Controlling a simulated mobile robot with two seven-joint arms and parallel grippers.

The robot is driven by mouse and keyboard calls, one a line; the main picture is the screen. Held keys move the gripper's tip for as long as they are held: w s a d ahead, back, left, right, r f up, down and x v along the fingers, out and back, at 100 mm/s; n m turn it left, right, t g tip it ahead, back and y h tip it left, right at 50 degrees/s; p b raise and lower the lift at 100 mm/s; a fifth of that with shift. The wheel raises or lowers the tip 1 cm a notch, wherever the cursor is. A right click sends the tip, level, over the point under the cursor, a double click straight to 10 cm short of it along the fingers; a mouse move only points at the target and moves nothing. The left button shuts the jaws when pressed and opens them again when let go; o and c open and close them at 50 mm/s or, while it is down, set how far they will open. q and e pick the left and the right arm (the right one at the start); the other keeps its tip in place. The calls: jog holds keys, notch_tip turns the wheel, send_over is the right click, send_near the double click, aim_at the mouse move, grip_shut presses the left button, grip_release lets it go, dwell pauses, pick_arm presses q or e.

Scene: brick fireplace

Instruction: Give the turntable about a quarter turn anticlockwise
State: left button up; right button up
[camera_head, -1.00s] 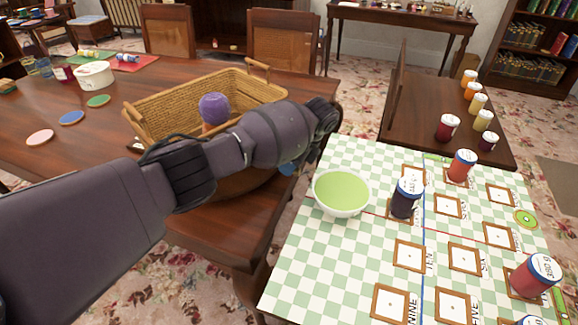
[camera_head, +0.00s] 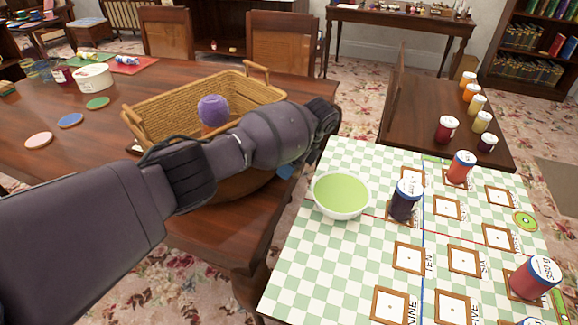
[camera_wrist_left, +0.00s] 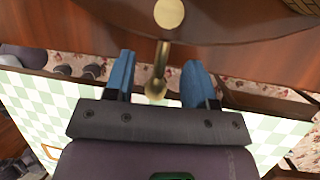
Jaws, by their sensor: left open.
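The turntable (camera_head: 236,187) is a dark round wooden disc on the brown table, mostly behind my left arm in the head view. In the left wrist view its curved edge (camera_wrist_left: 100,22) crosses the top. A brass disc (camera_wrist_left: 168,13) sits on it, with a brass rod ending in a ball (camera_wrist_left: 156,87) pointing out past the edge. My left gripper (camera_head: 286,170) is at the turntable's near right side. In the left wrist view its open blue fingers (camera_wrist_left: 158,80) stand either side of the brass ball, with gaps visible. My right gripper is not in view.
A wicker basket (camera_head: 160,112) holding a purple ball-shaped thing (camera_head: 213,110) stands behind my arm. A checked table (camera_head: 300,262) on the right carries a green bowl (camera_head: 341,194), jars and wooden frames. Coloured discs and a white tub (camera_head: 94,77) lie at left.

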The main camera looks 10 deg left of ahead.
pick_arm(q)
jog(key=v, duration=1)
jog(key=shift+r+p, duration=0.15)
jog(key=shift+p, duration=0.25)
jog(key=shift+d, duration=0.1)
